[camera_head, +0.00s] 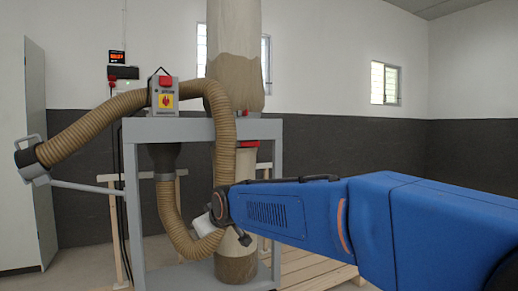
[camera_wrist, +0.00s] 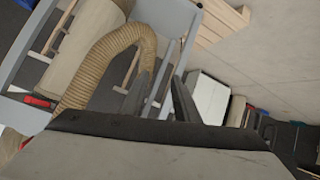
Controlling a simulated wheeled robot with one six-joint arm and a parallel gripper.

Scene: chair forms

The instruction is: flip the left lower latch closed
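A dust collector stands in a grey frame (camera_head: 133,200), with an upper bag (camera_head: 235,75) and a lower bag (camera_head: 236,268). A red part (camera_head: 248,144) shows at the top of the lower section; I cannot tell whether it is the left lower latch, or its position. Red parts also show at the left of the wrist view (camera_wrist: 39,101). My gripper (camera_wrist: 163,80) shows two dark fingers with a gap between them and nothing held. In the head view my blue arm reaches in from the right, its end in front of the lower bag and hose.
A ribbed tan hose (camera_head: 222,120) loops over the frame, and it arches close to my fingers in the wrist view (camera_wrist: 110,52). A switch box (camera_head: 164,95) stands on the frame's top. A wooden pallet (camera_head: 310,268) lies at the right. A pale cabinet (camera_head: 30,160) stands at the left.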

